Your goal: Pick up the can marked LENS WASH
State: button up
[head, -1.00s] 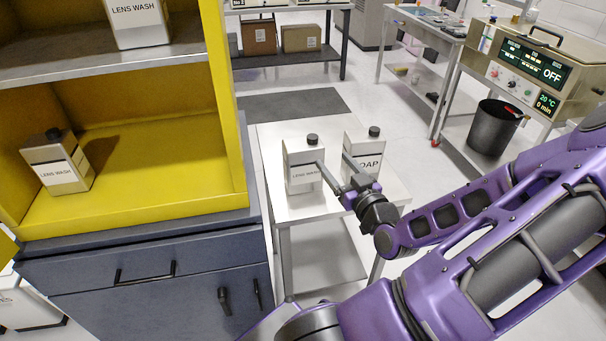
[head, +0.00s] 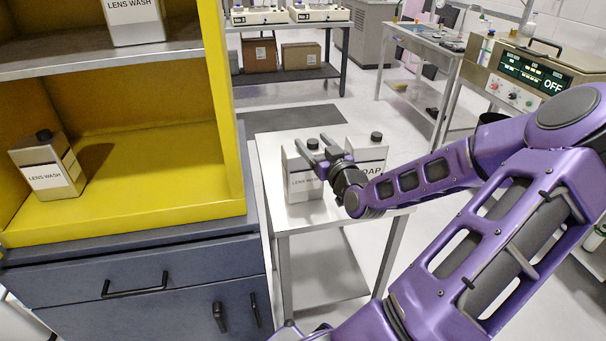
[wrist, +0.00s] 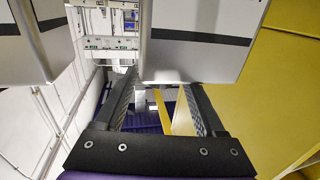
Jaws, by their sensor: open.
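A pale can marked LENS WASH (head: 304,187) stands upright on the small table, left of a similar can marked SOAP (head: 373,154), whose label is partly covered by my gripper. My gripper (head: 313,144) is open and empty, its fingers crossing the upper part of the LENS WASH can in the head view. In the wrist view my gripper (wrist: 160,80) has its fingers spread below a near can (wrist: 195,55). Another can (wrist: 28,45) is at the left edge. No words are readable there, and contact cannot be told.
The small table (head: 350,216) stands right of a yellow cabinet (head: 140,213). Another LENS WASH can (head: 48,170) is on its lower shelf, and one more (head: 133,20) is on the upper shelf. Floor is open behind the table.

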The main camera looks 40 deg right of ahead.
jog(key=shift+w+d, duration=0.15)
jog(key=shift+w, duration=0.2)
jog(key=shift+c, duration=0.4)
grip_shut()
dwell(0.8)
